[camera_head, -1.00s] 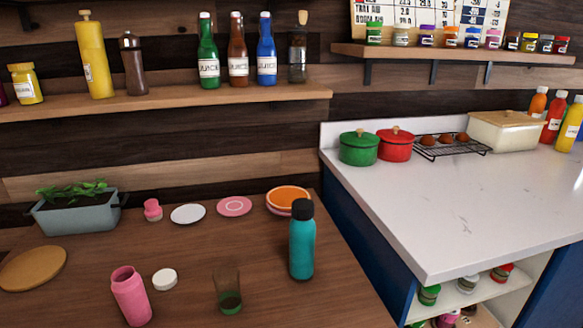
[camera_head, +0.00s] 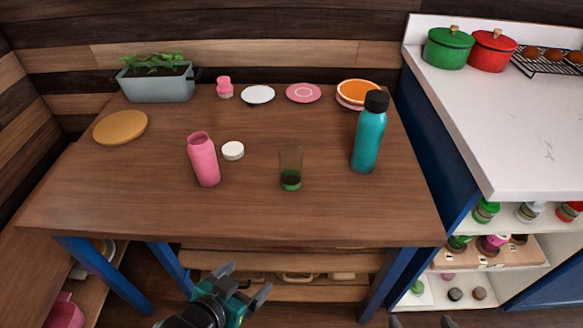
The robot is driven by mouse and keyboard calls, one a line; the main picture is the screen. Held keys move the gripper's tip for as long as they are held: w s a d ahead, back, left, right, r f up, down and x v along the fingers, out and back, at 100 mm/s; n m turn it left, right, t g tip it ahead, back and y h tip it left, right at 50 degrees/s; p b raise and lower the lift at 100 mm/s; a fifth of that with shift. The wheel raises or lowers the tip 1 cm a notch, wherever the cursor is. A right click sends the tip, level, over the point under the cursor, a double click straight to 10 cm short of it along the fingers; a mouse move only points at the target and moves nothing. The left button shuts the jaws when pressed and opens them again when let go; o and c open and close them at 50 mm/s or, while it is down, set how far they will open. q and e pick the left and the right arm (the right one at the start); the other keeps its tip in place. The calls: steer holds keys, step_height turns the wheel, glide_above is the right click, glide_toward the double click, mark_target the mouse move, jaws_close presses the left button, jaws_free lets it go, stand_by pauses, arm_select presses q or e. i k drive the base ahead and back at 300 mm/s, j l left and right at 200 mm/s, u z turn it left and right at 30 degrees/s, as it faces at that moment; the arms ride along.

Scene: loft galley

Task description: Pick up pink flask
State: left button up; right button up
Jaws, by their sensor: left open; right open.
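The pink flask (camera_head: 204,162) stands on the wooden table, left of the middle, leaning a little in the picture. Its mouth is open, with no cap on it. A round white lid (camera_head: 232,151) lies on the table just right of it. My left gripper (camera_head: 245,280) is open and empty, in front of and below the table's front edge, apart from the flask. Only the fingertips of my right gripper (camera_head: 420,321) show at the bottom edge, apart and empty.
A glass with green at its base (camera_head: 291,170) and a teal bottle with a black cap (camera_head: 367,135) stand right of the flask. A wooden disc (camera_head: 121,128), a planter (camera_head: 158,87) and several plates lie behind. The table's front edge (camera_head: 230,240) lies between gripper and flask.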

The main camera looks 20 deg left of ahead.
mark_target(200, 148)
steer(key=l+u, duration=0.2)
steer(key=l, duration=0.3)
steer(key=k+l+u, duration=0.2)
steer(key=l, duration=0.3)
steer(key=l+u, duration=0.25)
steer(key=l, duration=0.3)
steer(key=i+j, duration=0.25)
